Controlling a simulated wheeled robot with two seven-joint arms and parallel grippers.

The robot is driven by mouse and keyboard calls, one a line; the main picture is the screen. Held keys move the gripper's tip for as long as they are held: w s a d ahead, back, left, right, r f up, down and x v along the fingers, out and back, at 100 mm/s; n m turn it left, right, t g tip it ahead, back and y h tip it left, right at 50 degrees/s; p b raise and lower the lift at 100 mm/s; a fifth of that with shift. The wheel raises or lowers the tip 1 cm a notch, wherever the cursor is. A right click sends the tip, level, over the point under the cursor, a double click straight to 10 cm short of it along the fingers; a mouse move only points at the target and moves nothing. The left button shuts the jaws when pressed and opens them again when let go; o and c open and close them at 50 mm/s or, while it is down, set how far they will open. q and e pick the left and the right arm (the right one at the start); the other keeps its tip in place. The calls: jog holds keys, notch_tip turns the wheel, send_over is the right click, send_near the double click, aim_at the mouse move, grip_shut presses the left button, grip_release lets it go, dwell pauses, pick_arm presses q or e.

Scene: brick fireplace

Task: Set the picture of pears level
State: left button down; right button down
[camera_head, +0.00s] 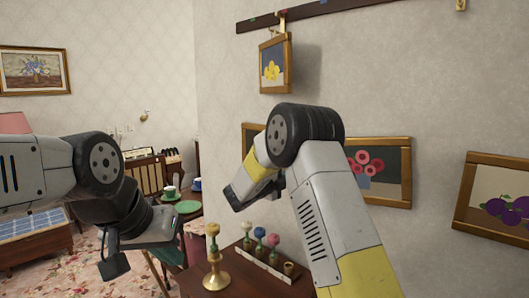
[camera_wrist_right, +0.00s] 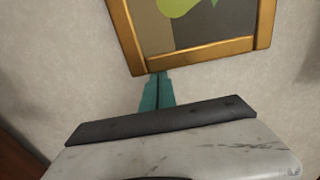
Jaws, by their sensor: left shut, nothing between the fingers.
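The picture of pears (camera_wrist_right: 205,55) has a gold-brown frame and shows a green pear in the right wrist view. There its bottom edge slopes, lower at the left. In the head view only part of its frame (camera_head: 249,129) shows behind my right arm. My right gripper's teal fingers (camera_wrist_right: 158,80) are together, with their tips at the frame's lower left corner; I cannot tell whether they touch it. In the head view my right arm hides these fingers. My left gripper (camera_head: 172,254) is shut and empty, low at the left near the small table.
A flower picture (camera_head: 385,170) and a plum picture (camera_head: 500,203) hang to the right. A lemon picture (camera_head: 274,65) hangs above from a dark rail (camera_head: 330,12). A brass candlestick (camera_head: 214,265) and a rack of colored knobs (camera_head: 262,262) stand on the wooden surface below.

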jog(key=shift+s+d, duration=0.1)
jog(key=shift+s, duration=0.05)
jog(key=shift+s+d, duration=0.5)
jog(key=shift+s, duration=0.15)
jog(key=v, duration=0.7)
jog(key=shift+s+a, duration=0.3)
jog(key=shift+s, duration=0.05)
jog(key=s+d+f+m+g+y, duration=0.1)
jog(key=s+d+m+g+y, duration=0.2)
jog(key=s+d+m+g, duration=0.55)
jog(key=s+d+f+m+g+y, duration=0.15)
jog(key=s+d+m, duration=0.35)
jog(key=s+m, duration=0.75)
jog(key=s+a+r+m+t+y, duration=0.1)
jog(key=s+a+m+y, duration=0.3)
jog(key=s+m, duration=0.3)
jog(key=s+a+r+m+t+y, duration=0.2)
jog(key=s+a+m+y, duration=0.3)
jog(key=m, duration=1.1)
jog(key=s+y, duration=0.1)
jog(key=s, duration=0.2)
